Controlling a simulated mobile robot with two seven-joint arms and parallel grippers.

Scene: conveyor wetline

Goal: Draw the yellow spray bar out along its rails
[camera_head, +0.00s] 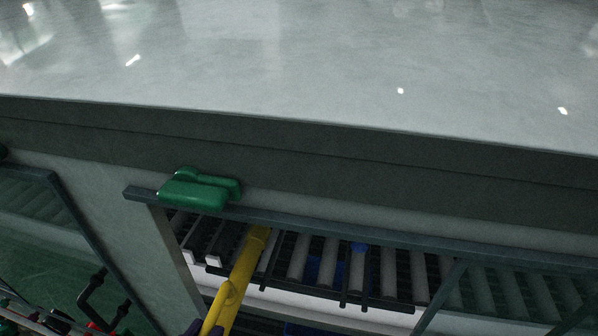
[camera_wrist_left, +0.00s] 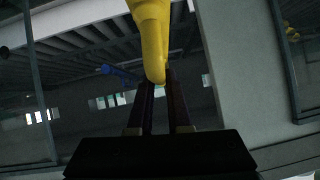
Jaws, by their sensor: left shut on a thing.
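The yellow spray bar (camera_head: 237,282) slopes down from the opening under the counter to the bottom edge of the head view. Its far end lies among the rollers in the opening. My left gripper (camera_head: 205,329) only just shows at the bottom edge of the head view, at the bar's near part. In the left wrist view the bar (camera_wrist_left: 152,38) comes down from the top, and its rounded end sits between the fingertips of my left gripper (camera_wrist_left: 157,82), which is shut on it. The rails cannot be made out clearly. My right gripper is in neither view.
A green latch-like part (camera_head: 195,190) sits on the frame above the opening. Grey rollers (camera_head: 330,262) and dark slats fill the opening. A glass panel with a black handle (camera_head: 92,290) is at the lower left. The broad grey top (camera_head: 300,60) above is bare.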

